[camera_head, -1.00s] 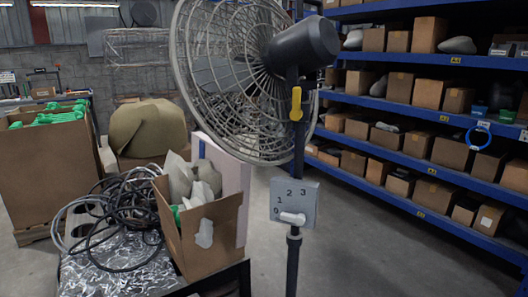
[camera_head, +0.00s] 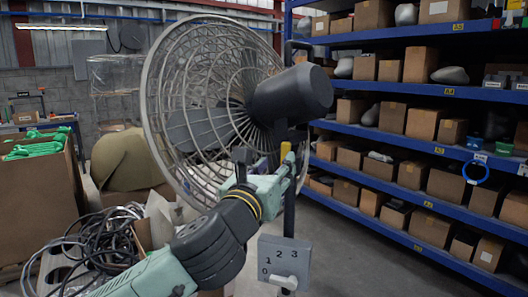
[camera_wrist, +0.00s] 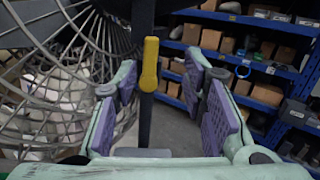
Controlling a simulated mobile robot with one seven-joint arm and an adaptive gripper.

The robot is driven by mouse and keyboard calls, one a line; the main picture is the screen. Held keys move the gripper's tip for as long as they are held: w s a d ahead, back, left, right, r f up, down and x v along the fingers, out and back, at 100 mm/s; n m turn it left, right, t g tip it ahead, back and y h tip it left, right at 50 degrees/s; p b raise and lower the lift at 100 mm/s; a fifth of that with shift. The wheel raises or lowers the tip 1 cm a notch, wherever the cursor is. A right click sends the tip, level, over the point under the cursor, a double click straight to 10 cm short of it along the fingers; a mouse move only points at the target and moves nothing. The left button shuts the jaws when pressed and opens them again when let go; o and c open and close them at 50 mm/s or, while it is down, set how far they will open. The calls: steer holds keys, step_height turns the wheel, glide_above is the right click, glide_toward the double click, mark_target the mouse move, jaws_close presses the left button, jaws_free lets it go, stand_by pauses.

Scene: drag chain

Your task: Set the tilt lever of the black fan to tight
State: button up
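The black fan (camera_head: 290,95) stands on a dark pole, with its wire cage (camera_head: 165,100) facing left. Its yellow tilt lever (camera_wrist: 150,64) hangs upright against the pole in the wrist view. In the head view only the top of the lever (camera_head: 285,150) shows above my gripper (camera_head: 270,180). In the wrist view my gripper (camera_wrist: 165,85) is open, its purple-padded fingers apart on either side of the lever. I see no finger touching the lever there. The grey speed box (camera_head: 284,262) with its white knob is lower on the pole.
The fan cage is close on the left of my gripper. Blue shelving (camera_head: 400,133) with cardboard boxes stands on the right. Black cables (camera_head: 100,240) and cardboard boxes are at the lower left. Open floor (camera_head: 345,265) lies between pole and shelves.

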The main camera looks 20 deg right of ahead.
steer(key=shift+m+g+y, duration=0.4)
steer(key=shift+m, duration=0.1)
steer(key=w+d+f+p, duration=0.1)
steer(key=w, duration=0.2)
steer(key=w+d+f+p, duration=0.1)
steer(key=w+d, duration=0.1)
steer(key=w, duration=0.1)
steer(key=w+d+f+p, duration=0.1)
steer(key=w+d, duration=0.1)
steer(key=w, duration=0.1)
steer(key=shift+w+d, duration=0.55)
steer(key=shift+w, duration=0.15)
steer(key=shift+c, duration=0.5)
jaws_close()
steer(key=shift+a, duration=0.1)
